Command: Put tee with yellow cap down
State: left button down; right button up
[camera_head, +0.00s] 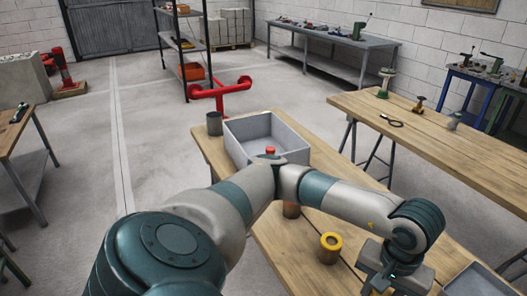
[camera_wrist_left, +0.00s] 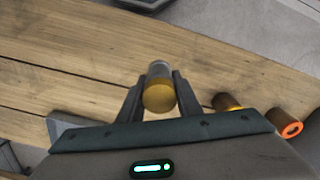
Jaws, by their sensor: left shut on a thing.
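My left gripper (camera_wrist_left: 158,92) is shut on a small grey piece with a dull yellow round end, which I take for the tee with yellow cap (camera_wrist_left: 159,96). It is over the wooden table (camera_wrist_left: 75,55); I cannot tell whether it touches the wood. In the head view the left gripper (camera_head: 378,288) is at the lower right, at the end of my bent arm, and the held piece is hidden there. A brown cylinder with a yellow ring top (camera_head: 330,243) stands on the table left of the gripper. My right gripper is not in view.
A grey open bin (camera_head: 248,152) stands at the table's far end, with a dark cylinder (camera_head: 214,123) beside it. A red-topped part (camera_head: 270,150) shows near the bin. Another grey bin (camera_head: 482,281) is at the lower right.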

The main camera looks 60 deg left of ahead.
pick_arm(q)
jog(key=m, duration=0.4)
jog(key=shift+w+a, duration=0.4)
